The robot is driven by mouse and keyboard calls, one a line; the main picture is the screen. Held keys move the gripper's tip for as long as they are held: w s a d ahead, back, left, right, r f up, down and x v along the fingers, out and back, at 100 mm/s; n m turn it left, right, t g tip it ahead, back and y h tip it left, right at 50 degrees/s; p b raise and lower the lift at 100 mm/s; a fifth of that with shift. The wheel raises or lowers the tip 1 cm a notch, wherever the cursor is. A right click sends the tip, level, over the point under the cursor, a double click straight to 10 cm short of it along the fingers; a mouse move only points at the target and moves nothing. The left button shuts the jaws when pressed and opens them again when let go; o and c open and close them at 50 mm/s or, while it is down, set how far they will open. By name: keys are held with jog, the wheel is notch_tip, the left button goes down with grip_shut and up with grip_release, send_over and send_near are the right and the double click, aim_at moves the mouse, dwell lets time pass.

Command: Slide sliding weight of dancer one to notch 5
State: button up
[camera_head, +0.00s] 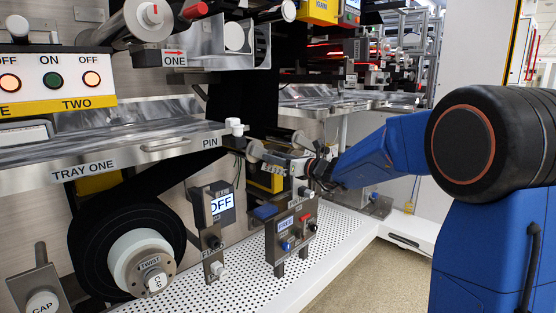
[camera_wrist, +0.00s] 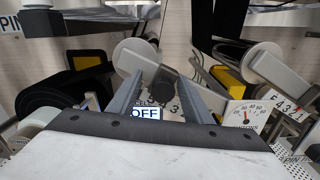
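My gripper (camera_head: 316,172) is at a dancer arm (camera_head: 282,158) in the head view, right of the grey roller (camera_head: 254,150) at its end. In the wrist view my two fingers (camera_wrist: 165,98) stand apart, with a dark round knob (camera_wrist: 168,88) between them, which looks like the sliding weight. I cannot tell whether either finger touches it. Parts of a number scale (camera_wrist: 146,98) show beside the knob; the knob and fingers hide the rest, so the weight's notch cannot be read. A pale roller (camera_wrist: 137,57) lies just beyond the fingers.
A second numbered scale (camera_wrist: 285,106), a dial gauge (camera_wrist: 247,116) and another pale roller (camera_wrist: 270,70) are right in the wrist view. An OFF display (camera_head: 222,205) and a FREE panel (camera_head: 290,229) stand below my gripper. Tray one (camera_head: 100,163) juts out left.

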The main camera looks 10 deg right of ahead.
jog(key=v, duration=1.7)
jog(key=shift+s+d, duration=0.15)
jog(key=s+a+f+n+g+h, duration=0.1)
jog(key=s+a+f+n+g, duration=0.35)
jog(key=s+n, duration=0.45)
jog(key=s+a+f+n+g, duration=0.4)
jog(key=s+a+f+n, duration=0.15)
jog(key=s, duration=0.65)
jog(key=s+d+f+n+h, duration=0.4)
jog(key=s+d+n, duration=0.2)
jog(key=s+n, duration=0.2)
jog(key=s+d+f+n+g+h, duration=0.1)
jog(key=s+d+f+n+h, duration=0.4)
jog(key=s+n, duration=0.3)
jog(key=shift+s+d+h, duration=0.3)
jog(key=shift+s+d, duration=0.45)
jog(key=shift+d, duration=0.1)
